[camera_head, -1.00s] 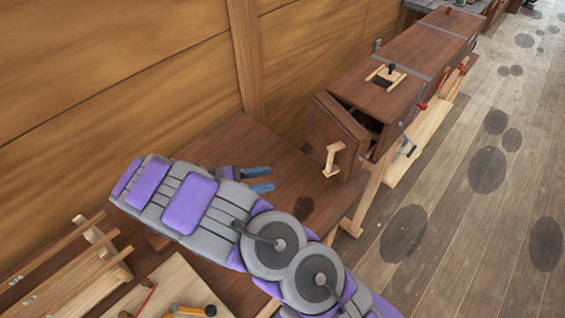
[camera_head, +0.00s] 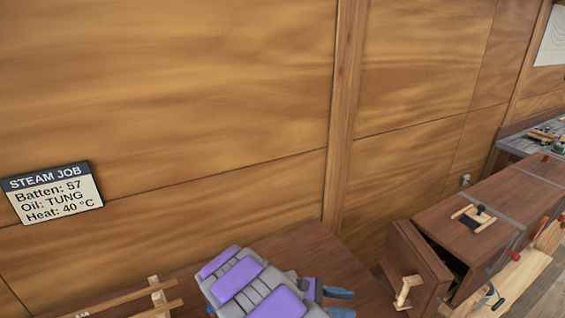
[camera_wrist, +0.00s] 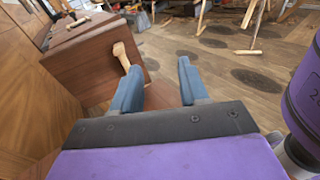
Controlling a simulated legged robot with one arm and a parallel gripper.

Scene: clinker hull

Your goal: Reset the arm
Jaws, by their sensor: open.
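My gripper (camera_head: 338,302) shows at the bottom of the head view, its blue fingers pointing right over the brown wooden table. In the wrist view my gripper (camera_wrist: 158,80) has its two blue fingers well apart, with nothing between them. My grey and purple arm is folded over the table, and most of it is cut off by the lower edge of the head view. A wooden box with its end door open (camera_head: 417,264) stands to the right of the gripper. Its pale handle (camera_head: 408,291) is apart from the fingers.
The brown table (camera_head: 300,250) lies beneath my arm against the plank wall (camera_head: 180,90). A sign (camera_head: 52,192) reads "STEAM JOB, Batten: 57, Oil: TUNG, Heat: 40 °C". Wooden battens (camera_head: 150,298) lie at lower left. The wrist view shows open floor (camera_wrist: 225,60) beyond the fingers.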

